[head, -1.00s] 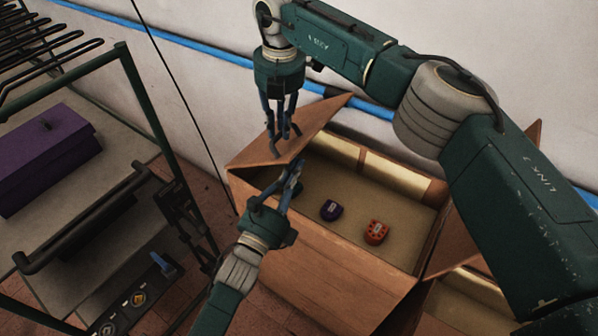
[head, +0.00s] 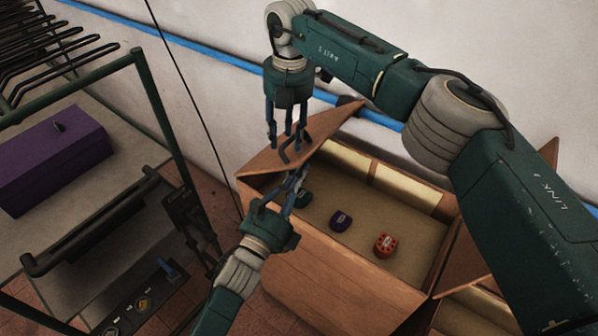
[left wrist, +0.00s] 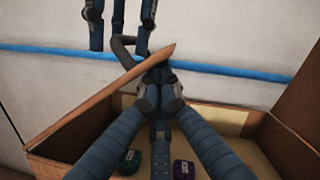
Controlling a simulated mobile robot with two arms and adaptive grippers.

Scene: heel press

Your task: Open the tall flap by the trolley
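The tall flap (head: 315,132) is a brown panel on the trolley side of the cardboard box (head: 330,270). It stands tilted, rising to a point toward the wall. My left gripper (head: 299,176) is at the flap's near edge, its fingers drawn together. In the left wrist view its fingertips (left wrist: 160,88) lie in front of the flap (left wrist: 110,90); contact is unclear. My right gripper (head: 288,147) hangs fingers-down at the flap's far side, fingers apart. Its fingers also show in the left wrist view (left wrist: 121,32), beyond the flap.
The trolley (head: 150,85) with a purple box (head: 52,165) stands at left. Inside the cardboard box lie a purple toy (head: 341,220), a red toy (head: 385,245) and a teal toy (head: 304,198). Another open box (head: 480,300) is at right. The wall is close behind.

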